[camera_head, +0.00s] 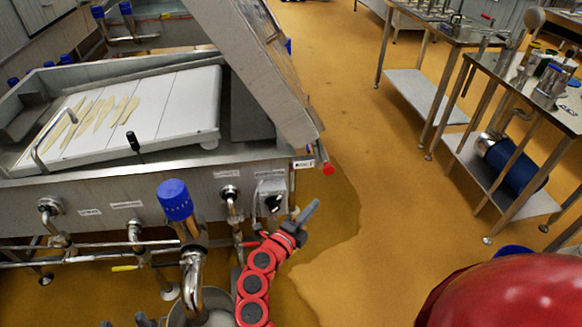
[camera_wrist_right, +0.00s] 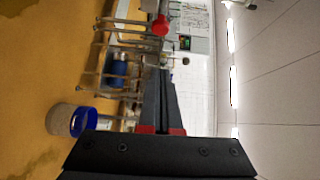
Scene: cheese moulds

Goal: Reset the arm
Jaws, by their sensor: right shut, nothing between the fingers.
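My right arm (camera_head: 253,285) is red with dark joint caps and rises from the bottom middle of the head view. My right gripper (camera_head: 312,207) is dark grey, shut and empty, pointing up and to the right in front of the steel vat's right corner. In the right wrist view its two black fingers (camera_wrist_right: 163,85) lie together with nothing between them. My left gripper cannot be made out.
A steel vat (camera_head: 110,187) with pale strips on a white board fills the left. A blue-capped pipe (camera_head: 175,200) stands before it. Steel tables (camera_head: 525,85) stand right. Yellow floor (camera_head: 340,120) between is open. A blue-rimmed bucket (camera_wrist_right: 84,122) shows in the wrist view.

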